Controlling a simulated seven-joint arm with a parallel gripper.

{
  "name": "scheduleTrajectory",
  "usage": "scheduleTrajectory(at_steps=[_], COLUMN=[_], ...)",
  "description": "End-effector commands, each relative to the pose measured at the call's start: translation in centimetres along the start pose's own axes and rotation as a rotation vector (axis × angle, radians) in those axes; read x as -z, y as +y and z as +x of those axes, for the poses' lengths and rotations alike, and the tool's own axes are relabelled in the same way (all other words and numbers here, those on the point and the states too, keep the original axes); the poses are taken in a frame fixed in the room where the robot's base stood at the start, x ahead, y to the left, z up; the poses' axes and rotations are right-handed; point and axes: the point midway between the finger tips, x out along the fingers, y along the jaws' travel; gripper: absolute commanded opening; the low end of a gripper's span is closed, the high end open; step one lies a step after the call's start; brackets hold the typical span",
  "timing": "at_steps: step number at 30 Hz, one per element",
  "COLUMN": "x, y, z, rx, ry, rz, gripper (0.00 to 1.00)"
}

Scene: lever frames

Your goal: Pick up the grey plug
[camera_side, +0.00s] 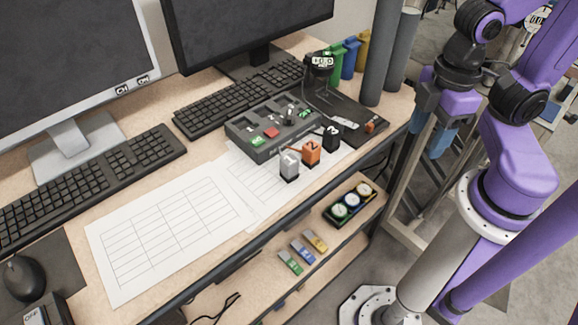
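The grey plug (290,166), marked 1, stands upright on the white paper sheet near the desk's front edge. An orange plug (311,152), marked 2, and a black plug (331,138), marked 3, stand in a row behind it to the right. The dark lever box (262,136) lies just behind the plugs. My gripper (428,102) appears to be the dark end beside the purple wrist, right of the desk and well away from the plugs.
Keyboards (85,190) and monitors (245,30) fill the desk's rear. A black tray (345,112) and grey cylinders (382,55) stand at the right. A lower shelf (345,255) holds small coloured items and dials (352,200). Flat printed sheets (165,235) cover the front left.

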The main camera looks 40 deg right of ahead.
Motion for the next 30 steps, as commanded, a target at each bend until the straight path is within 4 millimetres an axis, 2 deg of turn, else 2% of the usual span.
scheduleTrajectory(at_steps=[9, 13, 17, 30], x=[0.1, 1.6, 4.9, 17.3], y=[0.1, 0.6, 1.8, 6.4], z=[-0.1, -0.5, -1.6, -5.3], rx=[0.0, -0.001, -0.001, 0.001], ry=[0.0, -0.002, -0.004, -0.022], rz=[-0.002, -0.023, -0.075, -0.298], gripper=[0.62, 0.62, 0.62, 0.62])
